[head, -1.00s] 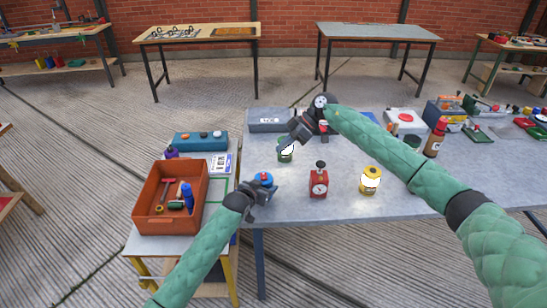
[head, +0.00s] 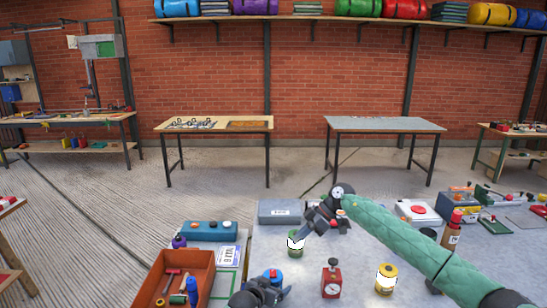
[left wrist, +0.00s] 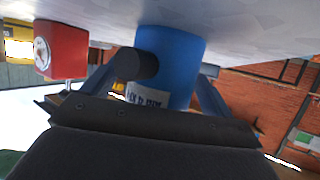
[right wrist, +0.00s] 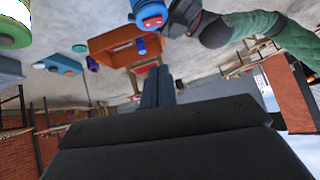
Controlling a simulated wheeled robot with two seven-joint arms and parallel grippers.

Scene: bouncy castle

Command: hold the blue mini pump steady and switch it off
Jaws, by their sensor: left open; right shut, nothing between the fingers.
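The blue mini pump (head: 272,274) stands on the grey table near its left front, with a small red part on top. My left gripper (head: 268,288) is at the pump with its jaws open. In the left wrist view the pump's blue body (left wrist: 180,55), with a white label and a dark side stub, is between the two fingers; contact is unclear. The red top shows in the right wrist view (right wrist: 152,20). My right gripper (head: 298,238) is shut and empty, above the table behind the pump, near a green can (head: 295,250). Its closed fingers (right wrist: 157,85) are apart from the pump.
A red box with a dial (head: 332,280) and a yellow can (head: 386,279) stand right of the pump. An orange tray (head: 206,268) with tools lies left. A grey box (head: 280,210) and a teal box (head: 209,231) stand behind. Clear tabletop lies between the cans.

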